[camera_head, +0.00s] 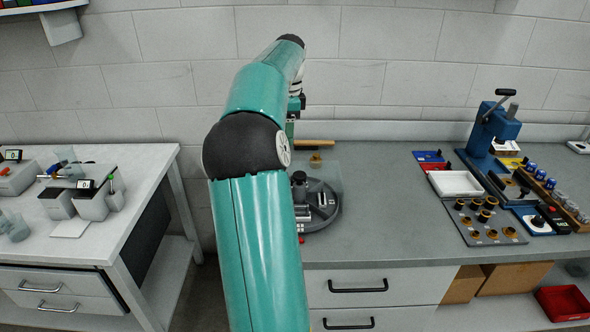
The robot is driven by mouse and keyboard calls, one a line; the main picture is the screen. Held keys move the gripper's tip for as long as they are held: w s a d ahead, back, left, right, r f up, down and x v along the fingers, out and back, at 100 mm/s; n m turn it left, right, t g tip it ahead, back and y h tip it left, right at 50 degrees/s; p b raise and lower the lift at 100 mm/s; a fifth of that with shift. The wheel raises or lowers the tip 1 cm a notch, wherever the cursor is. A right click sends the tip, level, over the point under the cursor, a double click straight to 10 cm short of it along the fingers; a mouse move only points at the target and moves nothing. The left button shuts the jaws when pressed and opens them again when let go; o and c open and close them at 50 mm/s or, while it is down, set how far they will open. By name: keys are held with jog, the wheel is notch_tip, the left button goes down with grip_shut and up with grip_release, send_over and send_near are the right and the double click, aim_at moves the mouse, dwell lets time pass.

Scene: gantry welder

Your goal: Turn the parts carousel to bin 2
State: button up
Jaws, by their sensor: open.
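The parts carousel (326,220) is a round dark grey tray on the grey workbench, right of my teal arm. My arm covers its left part. A black knob (299,178) stands up near its visible left side, and light-coloured parts or labels show on its top. The bin numbers are too small to read. My gripper (296,104) is mostly hidden behind my arm, above and behind the carousel. Only a dark and teal piece of it shows, apart from the carousel.
A wooden-handled tool (315,143) lies behind the carousel. A blue press (490,130), a white tray (455,184) and a grey plate with brass parts (484,222) stand at the right. The bench between carousel and tray is clear. A separate white table (120,215) stands left.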

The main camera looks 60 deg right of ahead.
aim_at(299, 174)
jog(key=shift+m+g, duration=0.3)
jog(key=shift+m, duration=0.6)
jog(key=d+f, duration=0.1)
jog(key=f, duration=0.4)
jog(key=s+d+f, duration=0.1)
jog(key=f, duration=0.4)
jog(key=s+d+f, duration=0.1)
jog(key=f, duration=0.4)
jog(key=shift+s+d+f, duration=0.1)
jog(key=shift+s+d, duration=0.05)
jog(key=shift+d, duration=0.15)
grip_shut()
